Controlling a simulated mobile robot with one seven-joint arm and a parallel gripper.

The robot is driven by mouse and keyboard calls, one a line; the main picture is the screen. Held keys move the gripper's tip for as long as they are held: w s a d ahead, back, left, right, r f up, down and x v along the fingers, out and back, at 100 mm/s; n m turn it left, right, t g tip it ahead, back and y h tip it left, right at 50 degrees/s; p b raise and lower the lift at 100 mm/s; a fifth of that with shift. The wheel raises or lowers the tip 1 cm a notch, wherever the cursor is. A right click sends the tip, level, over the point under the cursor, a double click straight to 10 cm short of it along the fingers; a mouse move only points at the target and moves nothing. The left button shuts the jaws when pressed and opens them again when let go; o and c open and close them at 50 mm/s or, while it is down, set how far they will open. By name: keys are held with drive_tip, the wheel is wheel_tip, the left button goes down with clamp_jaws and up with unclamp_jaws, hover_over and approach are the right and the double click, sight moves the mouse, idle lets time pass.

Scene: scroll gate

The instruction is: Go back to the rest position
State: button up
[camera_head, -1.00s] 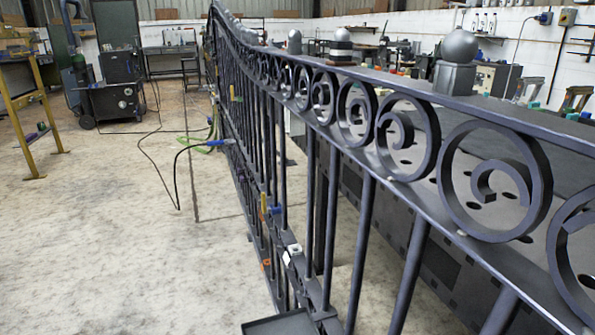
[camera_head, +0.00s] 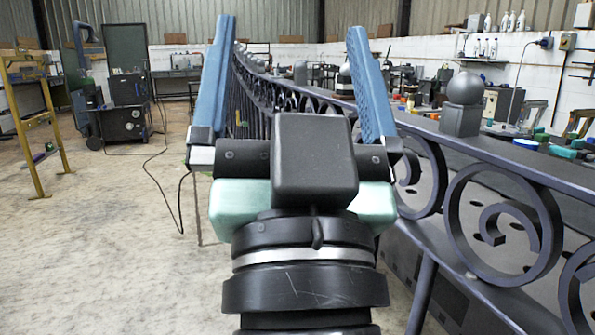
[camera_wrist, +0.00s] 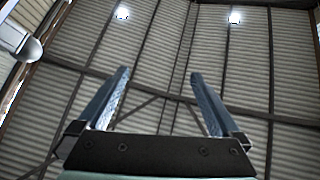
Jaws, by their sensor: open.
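My gripper (camera_head: 290,70) stands upright in the middle of the head view, with its two blue fingers spread wide apart and nothing between them. It hides the middle of the scroll gate. In the wrist view my gripper (camera_wrist: 160,90) is also open and empty, pointing up at the corrugated roof. The dark metal scroll gate (camera_head: 500,225) runs from the right foreground into the back, with scroll rings under its top rail. My gripper appears in front of the gate; I cannot tell the gap between them.
A yellow trestle (camera_head: 30,125) stands at the left. A dark welding machine (camera_head: 125,105) and cables are behind it. A round ball finial (camera_head: 465,88) sits by the gate's top rail. Cluttered benches line the right. The concrete floor (camera_head: 90,240) at left is clear. Roof lamps (camera_wrist: 234,19) show overhead.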

wheel_tip(320, 180, up, 38)
drive_tip(key=s+t+h+p, duration=0.1)
drive_tip(key=s+p, duration=0.1)
drive_tip(key=p, duration=3.3)
drive_tip(key=shift+s+n, duration=0.3)
drive_tip(key=shift+s, duration=0.1)
drive_tip(key=shift+f, duration=0.1)
